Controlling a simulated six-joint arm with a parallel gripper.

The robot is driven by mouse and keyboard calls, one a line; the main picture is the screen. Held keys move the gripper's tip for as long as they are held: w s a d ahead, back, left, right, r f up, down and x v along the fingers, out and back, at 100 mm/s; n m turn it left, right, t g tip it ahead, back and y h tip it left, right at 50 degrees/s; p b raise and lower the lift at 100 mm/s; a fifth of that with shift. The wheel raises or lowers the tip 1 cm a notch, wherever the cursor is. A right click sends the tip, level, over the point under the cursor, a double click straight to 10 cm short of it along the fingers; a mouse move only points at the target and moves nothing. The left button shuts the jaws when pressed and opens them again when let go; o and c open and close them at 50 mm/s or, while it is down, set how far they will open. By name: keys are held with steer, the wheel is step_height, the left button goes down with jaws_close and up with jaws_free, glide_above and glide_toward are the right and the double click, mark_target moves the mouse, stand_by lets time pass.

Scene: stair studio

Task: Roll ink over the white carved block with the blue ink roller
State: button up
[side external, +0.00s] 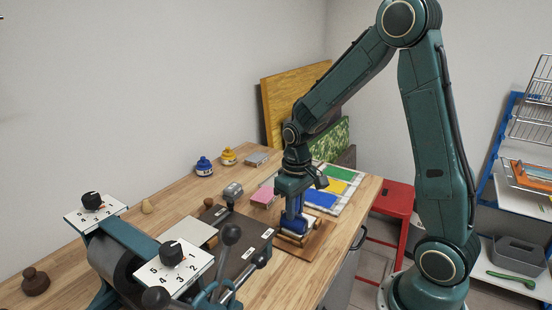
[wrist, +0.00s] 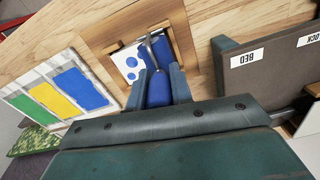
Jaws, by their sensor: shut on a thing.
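My gripper (side external: 294,200) points down and is shut on the blue handle of the ink roller (side external: 296,222). In the wrist view my gripper's fingers (wrist: 158,78) sit on both sides of the blue handle (wrist: 158,92), and the roller's metal frame runs forward from it. The white carved block (wrist: 122,60) lies in a wooden frame (wrist: 98,38) under the roller. Blue round marks show on its left part, and a larger blue area lies at the roller's end. I cannot tell there where roller ends and ink begins. The wooden frame also shows in the side view (side external: 314,243).
An ink sheet (wrist: 20,92) with green, yellow and blue patches lies beside the frame. On the other side stands the press with its dark bed (wrist: 265,75). Ink jars (side external: 204,167) and a pink block (side external: 263,197) stand farther back. The table's edge is close.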

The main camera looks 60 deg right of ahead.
steer(key=shift+a, duration=0.95)
steer(key=shift+r, duration=0.15)
step_height(320, 180, up, 7)
stand_by(1.1)
stand_by(0.5)
